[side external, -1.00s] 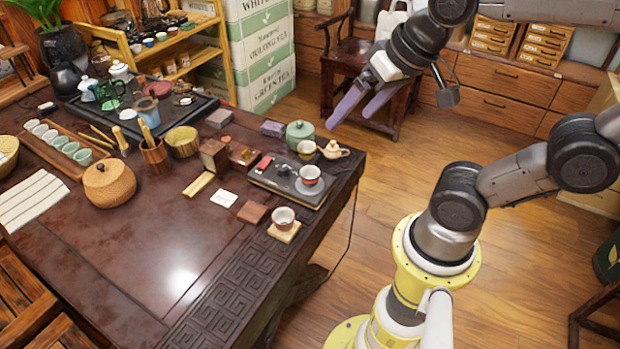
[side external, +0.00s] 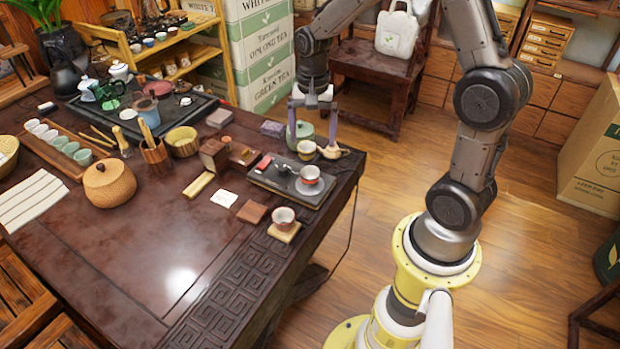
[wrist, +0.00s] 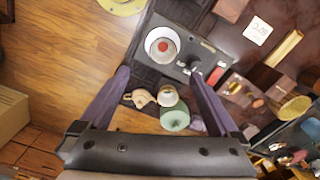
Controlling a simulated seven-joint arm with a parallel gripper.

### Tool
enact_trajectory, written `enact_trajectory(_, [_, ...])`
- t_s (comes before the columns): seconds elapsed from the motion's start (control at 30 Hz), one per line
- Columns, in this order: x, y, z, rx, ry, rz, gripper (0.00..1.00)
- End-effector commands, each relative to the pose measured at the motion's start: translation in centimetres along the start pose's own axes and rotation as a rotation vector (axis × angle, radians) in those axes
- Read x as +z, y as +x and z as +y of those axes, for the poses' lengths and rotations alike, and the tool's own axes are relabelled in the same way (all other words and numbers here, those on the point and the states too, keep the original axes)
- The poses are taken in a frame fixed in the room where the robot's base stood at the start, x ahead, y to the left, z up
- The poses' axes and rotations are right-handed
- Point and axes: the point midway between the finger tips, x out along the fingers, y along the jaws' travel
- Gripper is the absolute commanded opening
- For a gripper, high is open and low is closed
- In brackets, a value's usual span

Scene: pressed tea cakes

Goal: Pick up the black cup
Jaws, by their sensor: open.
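No plainly black cup stands out to me. A cream cup (side external: 306,149) stands behind the tray. Another small cup (side external: 283,217) sits on a wooden coaster nearer the table's front. My gripper (side external: 312,146) points down over the table's right end, open and empty. Its fingers straddle the area of the cream cup, apparently above it; the exact height is unclear.
A green lidded jar (side external: 304,130) and a small cream teapot (side external: 334,153) stand close to the gripper, beside the cream cup. A small dark knob (wrist: 194,64) rises from the tray. The table's right edge is near; its front middle is clear.

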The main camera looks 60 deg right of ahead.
Motion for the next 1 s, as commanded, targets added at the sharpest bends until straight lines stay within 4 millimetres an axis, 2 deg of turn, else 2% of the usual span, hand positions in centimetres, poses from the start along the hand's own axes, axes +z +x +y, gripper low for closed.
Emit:
enact_trajectory(0.1, [0.2, 2.5, 0.1, 0.006, -0.002, -0.005, 0.97])
enact_trajectory(0.3, [0.1, 5.7, 0.0, 0.003, -0.002, -0.002, 0.97])
enact_trajectory(0.57, [0.2, 7.5, -0.1, 0.003, -0.003, -0.002, 0.97])
enact_trajectory(0.83, [0.5, 11.1, -0.5, 0.002, -0.004, -0.002, 0.97])
enact_trajectory(1.0, [0.4, 11.9, -0.6, 0.000, -0.003, 0.000, 0.97])
